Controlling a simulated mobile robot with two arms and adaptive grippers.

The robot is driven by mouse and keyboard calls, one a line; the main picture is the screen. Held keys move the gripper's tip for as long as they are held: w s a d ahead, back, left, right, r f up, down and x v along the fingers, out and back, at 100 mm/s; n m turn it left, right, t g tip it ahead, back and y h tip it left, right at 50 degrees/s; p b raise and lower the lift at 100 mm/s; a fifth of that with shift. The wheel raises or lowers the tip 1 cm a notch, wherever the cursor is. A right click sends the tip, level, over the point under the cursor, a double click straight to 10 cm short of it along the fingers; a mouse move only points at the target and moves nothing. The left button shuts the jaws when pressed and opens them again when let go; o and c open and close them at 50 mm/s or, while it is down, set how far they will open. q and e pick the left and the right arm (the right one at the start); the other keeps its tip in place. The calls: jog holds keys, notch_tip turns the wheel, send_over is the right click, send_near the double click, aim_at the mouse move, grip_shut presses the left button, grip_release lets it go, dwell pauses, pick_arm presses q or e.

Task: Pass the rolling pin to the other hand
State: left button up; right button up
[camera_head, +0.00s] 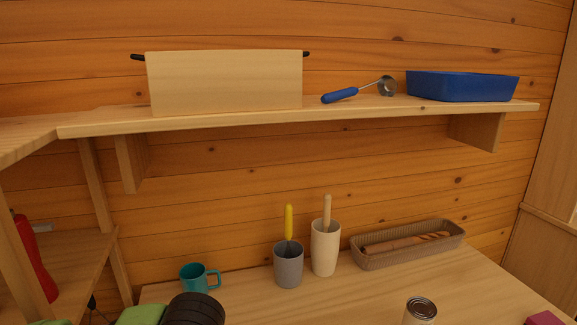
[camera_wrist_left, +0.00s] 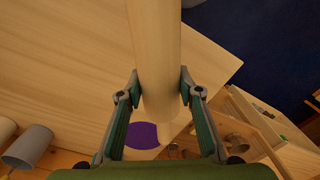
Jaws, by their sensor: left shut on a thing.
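In the left wrist view, my left gripper (camera_wrist_left: 160,88) is shut on the rolling pin (camera_wrist_left: 154,38), a thick pale wooden cylinder. One finger presses on each side of it. The pin runs from the top edge of the view down between the fingers towards the palm, and its far end is cut off. In the head view neither the held pin nor the gripper's fingers show. My right gripper is in neither view.
Below the shelf (camera_head: 400,106), the counter (camera_head: 330,300) holds a teal mug (camera_head: 196,277), a grey cup (camera_head: 288,266), a tall cream cup (camera_head: 325,250), a woven basket (camera_head: 372,263) and a can (camera_head: 420,311). A purple round thing (camera_wrist_left: 142,136) lies beneath the gripper.

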pick_arm(q)
jog(key=w+a+r+m, duration=0.2)
jog(key=w+a+m, duration=0.1)
jog(key=a+m, duration=0.4)
jog(key=shift+a+m, duration=0.35)
jog(key=shift+m, duration=0.95)
jog(key=shift+w+r, duration=0.1)
